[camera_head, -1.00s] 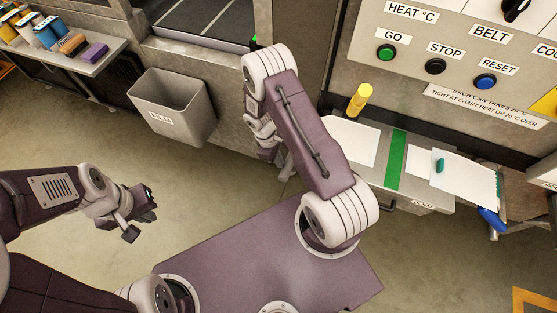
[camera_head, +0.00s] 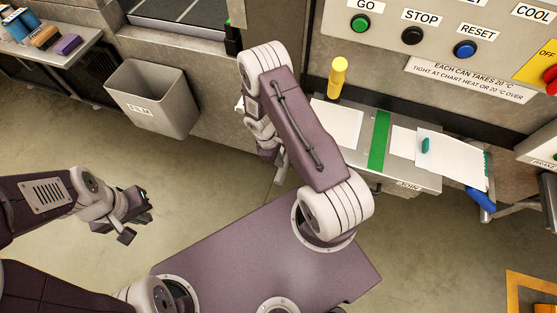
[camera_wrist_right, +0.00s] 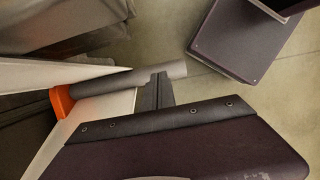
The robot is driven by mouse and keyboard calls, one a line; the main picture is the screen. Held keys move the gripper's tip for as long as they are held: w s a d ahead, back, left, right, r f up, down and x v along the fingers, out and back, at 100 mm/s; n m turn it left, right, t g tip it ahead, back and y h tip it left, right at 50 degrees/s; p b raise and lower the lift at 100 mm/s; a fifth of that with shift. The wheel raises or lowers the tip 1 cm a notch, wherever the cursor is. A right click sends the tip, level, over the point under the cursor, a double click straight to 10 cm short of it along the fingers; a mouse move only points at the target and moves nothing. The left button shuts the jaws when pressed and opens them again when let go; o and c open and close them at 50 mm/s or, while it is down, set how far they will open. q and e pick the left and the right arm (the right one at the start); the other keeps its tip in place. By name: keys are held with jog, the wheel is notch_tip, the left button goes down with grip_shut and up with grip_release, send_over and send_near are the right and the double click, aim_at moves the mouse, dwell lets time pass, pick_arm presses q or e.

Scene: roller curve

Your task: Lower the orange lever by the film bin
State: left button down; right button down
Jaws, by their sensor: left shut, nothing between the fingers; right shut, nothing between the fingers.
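In the right wrist view an orange piece (camera_wrist_right: 62,102) sits at the left end of a grey rod (camera_wrist_right: 120,86); it looks like the lever, though I cannot tell which part is its handle. My right gripper (camera_wrist_right: 158,92) is shut, its fingertips at the rod's free right end; I cannot tell whether they touch. In the head view my right gripper (camera_head: 279,172) is partly hidden by my own arm, and no orange lever shows. The grey film bin (camera_head: 150,97), labelled FILM, stands left of that arm. My left gripper (camera_head: 132,228) is shut and empty, over the floor.
A control panel (camera_head: 440,45) with green, black and blue buttons is at upper right. Below it a bench (camera_head: 412,172) carries white sheets, a green strip (camera_head: 379,140) and a yellow cylinder (camera_head: 337,78). Floor is clear between bin and left gripper.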

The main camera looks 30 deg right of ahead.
jog(key=shift+s+d+f, duration=0.15)
jog(key=shift+s+f, duration=0.1)
jog(key=shift+f, duration=0.25)
jog(key=v, duration=0.9)
jog(key=shift+p, duration=0.3)
